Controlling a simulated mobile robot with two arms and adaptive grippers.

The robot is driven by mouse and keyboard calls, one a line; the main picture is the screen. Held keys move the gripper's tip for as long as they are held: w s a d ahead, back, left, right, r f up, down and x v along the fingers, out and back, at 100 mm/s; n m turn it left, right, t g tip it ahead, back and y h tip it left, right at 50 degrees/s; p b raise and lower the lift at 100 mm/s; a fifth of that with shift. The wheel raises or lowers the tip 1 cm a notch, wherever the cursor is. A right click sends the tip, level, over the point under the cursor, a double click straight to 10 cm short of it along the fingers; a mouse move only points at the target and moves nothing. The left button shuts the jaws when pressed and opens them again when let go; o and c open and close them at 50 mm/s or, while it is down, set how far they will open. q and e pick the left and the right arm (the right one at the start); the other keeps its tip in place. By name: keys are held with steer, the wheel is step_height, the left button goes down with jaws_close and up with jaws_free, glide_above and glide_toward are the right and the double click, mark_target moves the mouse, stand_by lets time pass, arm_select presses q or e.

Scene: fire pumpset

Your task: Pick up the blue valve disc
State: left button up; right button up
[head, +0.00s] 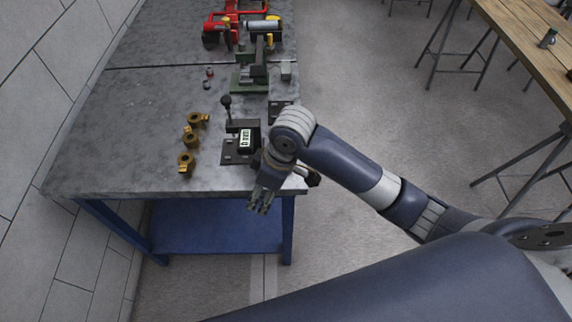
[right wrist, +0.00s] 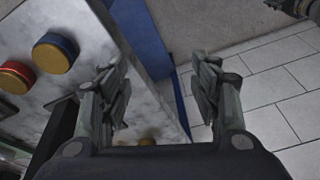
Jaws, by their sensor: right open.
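The blue valve disc (right wrist: 55,53) shows in the right wrist view as a round brass-coloured piece with a blue band, at the upper left on the grey tabletop. My right gripper (head: 262,203) hangs just off the front edge of the workbench in the head view. In the right wrist view its fingers (right wrist: 160,92) are spread apart with nothing between them. The disc lies to the left of the fingers, clear of them. My left gripper is out of view.
A similar red-banded disc (right wrist: 16,77) lies beside the blue one. On the workbench (head: 128,150) are several brass fittings (head: 191,139), a dark device with a white display (head: 246,139), a green-based vise (head: 252,78) and red tools (head: 228,27). A wooden table (head: 525,38) stands at right.

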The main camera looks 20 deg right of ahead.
steer(key=w+d+r+g+h, duration=0.1)
steer(key=w+d+r+h, duration=0.2)
steer(key=w+d+r, duration=0.55)
steer(key=shift+n, duration=0.4)
step_height(320, 180, down, 5)
steer(key=shift+r+p, duration=0.1)
steer(key=shift+p, duration=0.3)
steer(key=f, duration=0.1)
steer(key=f+p, duration=0.1)
steer(key=f, duration=0.2)
steer(key=shift+s+a+f+p, duration=0.15)
steer(key=shift+s+f+p, duration=0.15)
steer(key=shift+f+p, duration=0.05)
steer(key=shift+f, duration=0.45)
steer(key=shift+c, duration=0.4)
steer(key=c, duration=1.2)
